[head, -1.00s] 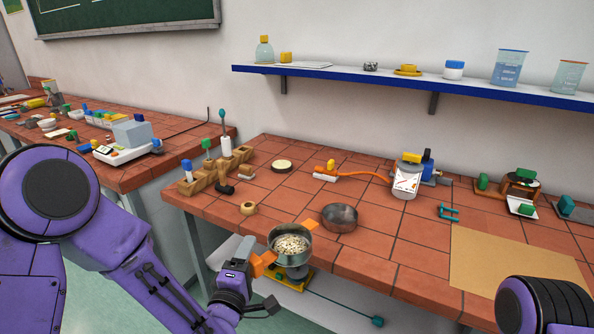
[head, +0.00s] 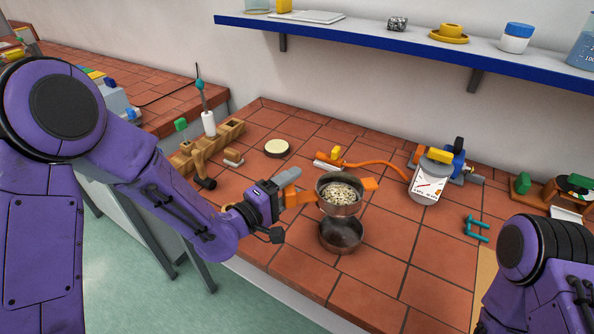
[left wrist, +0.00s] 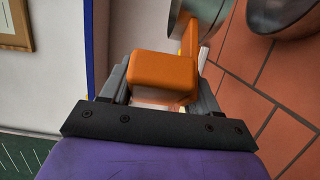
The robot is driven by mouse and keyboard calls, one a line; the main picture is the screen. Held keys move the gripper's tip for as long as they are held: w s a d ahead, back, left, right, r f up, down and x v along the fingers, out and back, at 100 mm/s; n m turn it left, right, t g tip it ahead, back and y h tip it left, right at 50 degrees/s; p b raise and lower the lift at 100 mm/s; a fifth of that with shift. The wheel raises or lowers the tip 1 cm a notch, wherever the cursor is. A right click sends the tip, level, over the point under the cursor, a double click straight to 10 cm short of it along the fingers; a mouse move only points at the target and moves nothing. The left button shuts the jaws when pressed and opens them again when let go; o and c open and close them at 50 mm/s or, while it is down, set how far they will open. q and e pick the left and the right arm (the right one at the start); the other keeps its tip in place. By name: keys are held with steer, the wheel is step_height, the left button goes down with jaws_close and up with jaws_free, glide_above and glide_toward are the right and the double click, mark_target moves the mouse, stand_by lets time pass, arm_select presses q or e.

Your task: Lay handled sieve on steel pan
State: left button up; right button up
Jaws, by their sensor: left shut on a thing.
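The handled sieve (head: 340,194) is a round metal bowl with pale grains in it, an orange handle on its left and an orange tab on its right. My left gripper (head: 287,198) is shut on the orange handle, which fills the middle of the left wrist view (left wrist: 165,75). The sieve is held up off the bench and looks level. The steel pan (head: 341,238), a dark round bowl, stands on the tiles below it in the head view. In the left wrist view, sieve and pan (left wrist: 278,14) show apart at the top. My right gripper is out of view.
A labelled white jar (head: 427,185) and an orange hose (head: 372,165) are behind to the right. A cream disc (head: 277,147) and wooden rack (head: 212,150) are behind to the left. A teal bracket (head: 476,229) lies right. Tiles right of the pan are clear.

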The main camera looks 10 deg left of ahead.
arm_select(q)
steer(key=shift+s+d+r+m+g+h+p, duration=0.2)
steer(key=shift+d+r+m+g+h+p, duration=0.15)
steer(key=shift+d+r+m+g+h, duration=0.4)
steer(key=shift+s+f+m+g+h, duration=0.1)
steer(key=shift+f+m+g+h, duration=0.15)
steer(key=shift+h, duration=0.3)
steer(key=shift+d+f, duration=0.1)
steer(key=shift+f, duration=0.1)
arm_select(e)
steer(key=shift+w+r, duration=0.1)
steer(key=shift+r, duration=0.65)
